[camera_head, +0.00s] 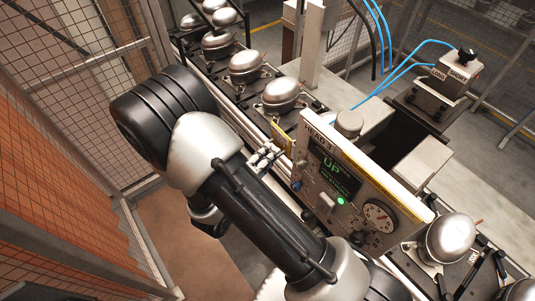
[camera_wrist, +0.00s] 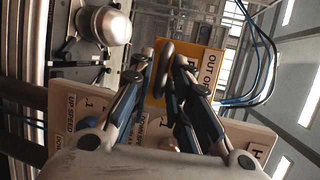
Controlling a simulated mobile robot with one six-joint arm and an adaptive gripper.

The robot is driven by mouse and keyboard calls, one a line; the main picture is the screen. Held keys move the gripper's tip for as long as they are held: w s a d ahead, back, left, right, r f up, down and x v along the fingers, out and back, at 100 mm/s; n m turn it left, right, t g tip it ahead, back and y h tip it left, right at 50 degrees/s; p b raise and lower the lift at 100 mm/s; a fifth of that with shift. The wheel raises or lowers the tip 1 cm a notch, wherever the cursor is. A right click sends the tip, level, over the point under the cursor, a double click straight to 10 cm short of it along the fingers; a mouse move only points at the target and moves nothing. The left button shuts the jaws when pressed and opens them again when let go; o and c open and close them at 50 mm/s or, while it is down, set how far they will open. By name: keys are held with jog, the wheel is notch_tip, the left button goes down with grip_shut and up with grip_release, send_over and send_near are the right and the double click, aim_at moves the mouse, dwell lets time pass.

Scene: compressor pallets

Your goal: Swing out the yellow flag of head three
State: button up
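The yellow flag (camera_head: 284,138) is at the left edge of the head 3 panel (camera_head: 312,152) in the head view. In the wrist view the flag (camera_wrist: 207,66) faces me, with "OUT O…" lettering partly hidden by a finger. My gripper (camera_head: 270,153) is at the panel's left end, close to the flag. In the wrist view my gripper (camera_wrist: 157,62) is partly open, with a narrow gap between its fingertips. Yellow shows through the gap, and the right finger covers part of the flag. I cannot tell whether a finger touches it.
The panel has a display (camera_head: 333,168) reading "UP", a lit green button and a gauge (camera_head: 379,216). Silver compressors (camera_head: 281,95) stand along the conveyor behind and at lower right. Mesh fencing (camera_head: 60,190) bounds the left.

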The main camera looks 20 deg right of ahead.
jog(key=shift+o, duration=1.4)
jog(key=shift+d, duration=0.1)
jog(key=v, duration=1.2)
jog(key=shift+s, duration=0.1)
